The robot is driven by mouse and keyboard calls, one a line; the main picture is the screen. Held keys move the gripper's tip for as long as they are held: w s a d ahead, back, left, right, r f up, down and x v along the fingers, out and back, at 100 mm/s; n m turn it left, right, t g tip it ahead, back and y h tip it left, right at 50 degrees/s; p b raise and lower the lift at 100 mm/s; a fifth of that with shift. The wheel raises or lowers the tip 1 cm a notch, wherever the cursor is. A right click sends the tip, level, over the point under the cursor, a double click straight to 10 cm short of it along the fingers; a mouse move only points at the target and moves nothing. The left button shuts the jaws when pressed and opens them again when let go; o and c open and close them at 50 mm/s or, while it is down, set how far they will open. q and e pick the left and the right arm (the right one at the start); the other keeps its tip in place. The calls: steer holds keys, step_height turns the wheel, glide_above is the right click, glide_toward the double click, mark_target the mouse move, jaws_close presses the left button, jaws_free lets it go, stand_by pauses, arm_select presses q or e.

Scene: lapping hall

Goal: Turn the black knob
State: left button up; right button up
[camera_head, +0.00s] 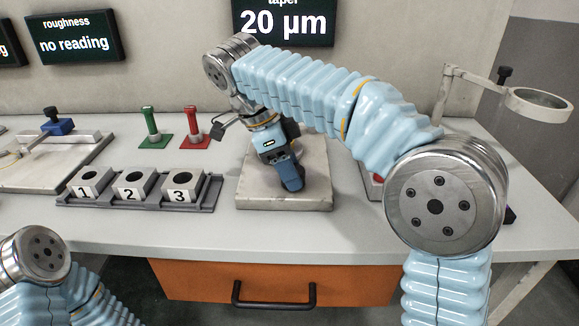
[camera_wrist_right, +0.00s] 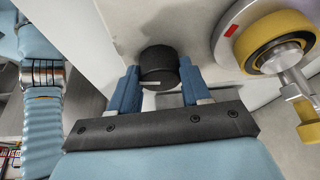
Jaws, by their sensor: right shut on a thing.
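The black knob (camera_wrist_right: 158,62) shows in the right wrist view as a short dark cylinder with a white mark line. It stands out from a pale grey surface. My right gripper (camera_wrist_right: 160,84) has one blue finger on each side of it and is shut on it. In the head view my right gripper (camera_head: 290,183) points down over a marble-like plate (camera_head: 250,203), and the knob is hidden there. Only my left arm's joint and sleeve show at the bottom left of the head view; its gripper is out of the picture.
A rack (camera_head: 75,203) with blocks numbered 1 to 3 stands left of the plate, with a green post (camera_head: 151,125) and a red post (camera_head: 191,127) behind. A yellow-rimmed wheel (camera_wrist_right: 275,38) is right of the knob. A ring stand (camera_head: 540,102) is at right. A display (camera_head: 283,24) reads 20 µm.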

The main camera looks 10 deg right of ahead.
stand_by(0.5)
steer(key=o, duration=1)
steer(key=shift+o, duration=0.3)
